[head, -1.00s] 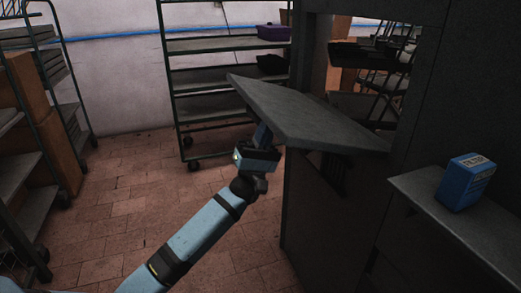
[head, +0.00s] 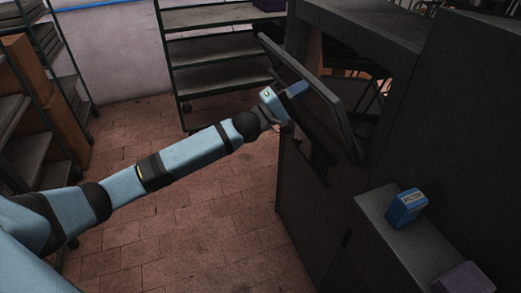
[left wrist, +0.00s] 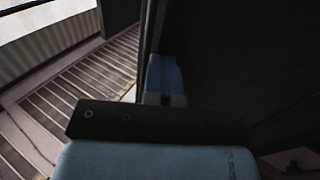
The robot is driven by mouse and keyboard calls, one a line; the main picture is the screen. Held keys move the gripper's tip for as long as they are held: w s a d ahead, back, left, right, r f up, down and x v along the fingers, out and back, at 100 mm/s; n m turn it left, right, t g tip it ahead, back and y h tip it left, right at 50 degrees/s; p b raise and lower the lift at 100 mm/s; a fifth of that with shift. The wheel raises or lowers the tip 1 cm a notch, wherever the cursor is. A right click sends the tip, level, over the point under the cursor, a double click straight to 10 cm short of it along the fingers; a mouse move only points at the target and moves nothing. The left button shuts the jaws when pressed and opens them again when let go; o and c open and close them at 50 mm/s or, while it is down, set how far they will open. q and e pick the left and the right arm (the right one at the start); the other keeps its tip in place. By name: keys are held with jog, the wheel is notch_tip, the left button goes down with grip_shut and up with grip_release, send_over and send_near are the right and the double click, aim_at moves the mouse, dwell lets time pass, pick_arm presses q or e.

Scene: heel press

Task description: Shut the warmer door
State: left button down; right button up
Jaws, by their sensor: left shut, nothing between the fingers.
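The warmer (head: 375,45) is a dark cabinet at the right in the head view. Its door (head: 312,88) is a flat dark panel hinged along its lower edge. The door is tilted up, partly open, with a gap to the opening behind it. My left gripper (head: 294,90) is shut and empty, at the outer face of the door near its middle, and seems to touch it. In the left wrist view the blue fingers (left wrist: 163,78) are together beside the dark door panel (left wrist: 225,60). My right gripper is not in view.
A blue box (head: 405,208) stands on a grey ledge (head: 385,240) at the right, with a purple item (head: 466,279) near it. A wheeled shelf rack (head: 220,50) stands behind, and another rack (head: 35,110) at left. The tiled floor between is clear.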

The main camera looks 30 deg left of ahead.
aim_at(307, 80)
pick_arm(q)
jog(key=shift+g+y, duration=0.4)
jog(key=shift+g, duration=0.4)
jog(key=w+d+r+p, duration=0.2)
jog(key=r, duration=0.1)
jog(key=shift+w+d+r, duration=0.2)
jog(key=shift+w+d, duration=0.05)
jog(key=shift+w, duration=0.15)
jog(key=x, duration=0.3)
jog(key=f+x, duration=0.1)
jog(key=x, duration=0.4)
jog(key=shift+w+d+f, duration=0.1)
jog(key=shift+w+d, duration=0.25)
jog(key=shift+w, duration=0.05)
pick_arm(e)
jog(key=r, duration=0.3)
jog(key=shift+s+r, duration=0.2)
pick_arm(q)
jog(key=shift+r+t, duration=0.3)
jog(key=shift+r, duration=0.2)
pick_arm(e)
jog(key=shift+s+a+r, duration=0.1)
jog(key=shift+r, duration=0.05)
